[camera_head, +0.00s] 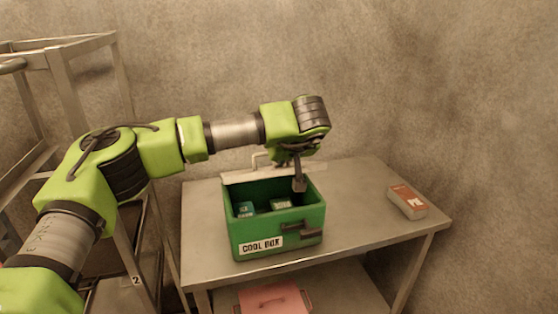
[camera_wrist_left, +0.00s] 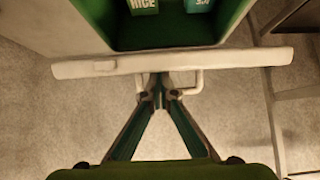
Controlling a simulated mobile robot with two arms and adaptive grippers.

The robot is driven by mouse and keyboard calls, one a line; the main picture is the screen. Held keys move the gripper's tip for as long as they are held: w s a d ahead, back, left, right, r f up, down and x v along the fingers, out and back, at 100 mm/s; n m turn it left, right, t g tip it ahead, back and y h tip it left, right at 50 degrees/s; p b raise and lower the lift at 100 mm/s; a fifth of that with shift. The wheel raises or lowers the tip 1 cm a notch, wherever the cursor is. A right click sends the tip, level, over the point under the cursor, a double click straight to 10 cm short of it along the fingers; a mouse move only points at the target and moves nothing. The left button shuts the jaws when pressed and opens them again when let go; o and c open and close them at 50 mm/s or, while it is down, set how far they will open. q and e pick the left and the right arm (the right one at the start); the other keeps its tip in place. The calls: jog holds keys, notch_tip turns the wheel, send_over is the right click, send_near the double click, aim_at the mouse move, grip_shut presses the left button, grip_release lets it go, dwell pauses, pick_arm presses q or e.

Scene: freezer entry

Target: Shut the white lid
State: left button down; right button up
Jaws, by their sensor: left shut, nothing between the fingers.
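The green cool box (camera_head: 275,240) stands on the metal table, with its front label "COOL BOX". Its white lid (camera_head: 240,176) is open, standing up at the back of the box, with a pale handle (camera_head: 257,156) above it. My left gripper (camera_head: 299,186) is shut and empty, pointing down by the right part of the lid and opening. In the left wrist view the lid (camera_wrist_left: 100,67) shows nearly edge-on, and the shut fingertips (camera_wrist_left: 160,97) lie close to it, between the handle's ends. Whether they touch is unclear. My right gripper is out of view.
Small teal packs (camera_head: 245,209) lie inside the box. A red and white carton (camera_head: 407,200) lies on the table's right side. A pink item (camera_head: 272,300) is on the lower shelf. A metal rack (camera_head: 62,75) stands at left; walls are close behind.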

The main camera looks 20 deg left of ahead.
pick_arm(q)
jog(key=shift+s+d+f, duration=0.1)
jog(key=shift+f, duration=0.1)
jog(key=shift+s+d+f+b, duration=0.2)
jog(key=shift+s+f+b, duration=0.1)
jog(key=shift+f+b, duration=0.2)
jog(key=shift+s+d+f+b, duration=0.15)
jog(key=shift+s+f+b, duration=0.15)
jog(key=shift+f+b, duration=0.2)
dwell(0.3)
jog(key=shift+s+d+f+b, duration=0.2)
jog(key=shift+s+f+b, duration=0.1)
jog(key=shift+f+b, duration=0.25)
jog(key=shift+s+d+f+b, duration=0.25)
jog(key=shift+f+b, duration=0.1)
jog(key=shift+f, duration=0.3)
dwell(0.6)
dwell(0.4)
